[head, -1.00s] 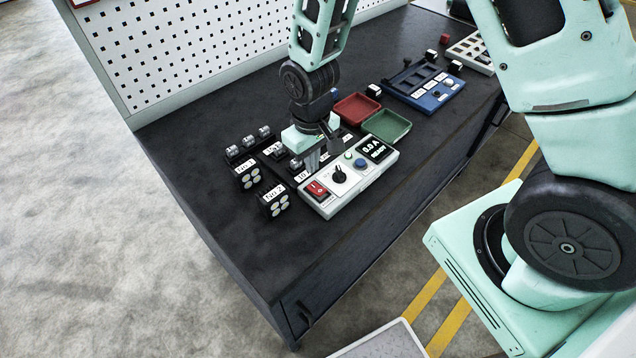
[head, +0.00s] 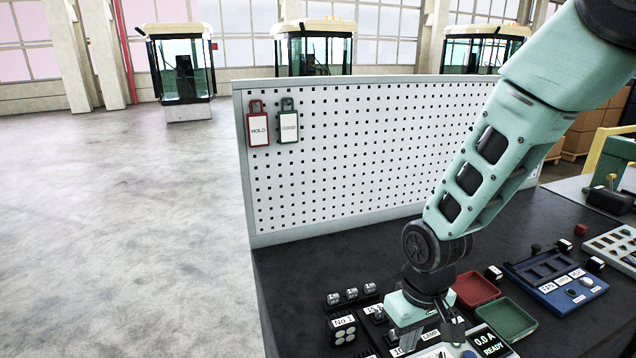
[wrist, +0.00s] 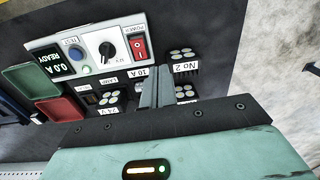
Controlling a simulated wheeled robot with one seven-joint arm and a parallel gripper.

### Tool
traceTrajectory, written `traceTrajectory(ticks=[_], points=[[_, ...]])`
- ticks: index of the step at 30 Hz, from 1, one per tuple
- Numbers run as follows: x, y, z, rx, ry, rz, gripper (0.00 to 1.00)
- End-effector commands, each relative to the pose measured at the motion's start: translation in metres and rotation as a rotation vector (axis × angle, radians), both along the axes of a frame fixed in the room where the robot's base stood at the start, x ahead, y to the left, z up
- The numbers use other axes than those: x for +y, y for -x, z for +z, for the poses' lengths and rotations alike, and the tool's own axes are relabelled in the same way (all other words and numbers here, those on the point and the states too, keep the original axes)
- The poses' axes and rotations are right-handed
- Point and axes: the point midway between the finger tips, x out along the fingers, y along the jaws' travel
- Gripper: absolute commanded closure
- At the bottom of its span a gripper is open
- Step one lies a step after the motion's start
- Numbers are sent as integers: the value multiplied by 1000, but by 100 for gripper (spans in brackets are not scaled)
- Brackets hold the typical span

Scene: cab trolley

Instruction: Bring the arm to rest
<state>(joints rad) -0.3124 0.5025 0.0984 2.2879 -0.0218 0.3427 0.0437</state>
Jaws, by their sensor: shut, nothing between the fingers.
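My gripper (head: 418,335) is low over the black worktop (head: 285,285), beside the grey-white test unit, and its fingertips are partly hidden in the head view. In the wrist view my gripper (wrist: 156,92) is shut, its fingers together and empty. The test unit (wrist: 92,48) has a red rocker switch, a black knob, a blue button and a display reading "0.0 A READY". The fingers point at the area near the "10 A" label and the block marked "No 2" (wrist: 184,66). I cannot tell whether they touch anything.
The block marked "No 1" (head: 344,332) stands left of my gripper. A red tray (head: 474,290) and a green tray (head: 506,320) are to its right, then a blue rack (head: 556,280). Behind stands a pegboard (head: 350,150) with a red tag (head: 258,128) and a green tag (head: 288,124).

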Motion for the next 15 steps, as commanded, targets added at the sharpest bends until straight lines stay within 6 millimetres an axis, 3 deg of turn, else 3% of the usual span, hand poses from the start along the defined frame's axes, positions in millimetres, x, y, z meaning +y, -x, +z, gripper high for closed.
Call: traceTrajectory(ticks=[3,6,12,15], points=[[23,38,26,-8,-29,75,100],[33,74,46,-8,-38,139,100],[37,137,68,-15,-30,246,100],[34,157,73,-18,-21,279,100]])
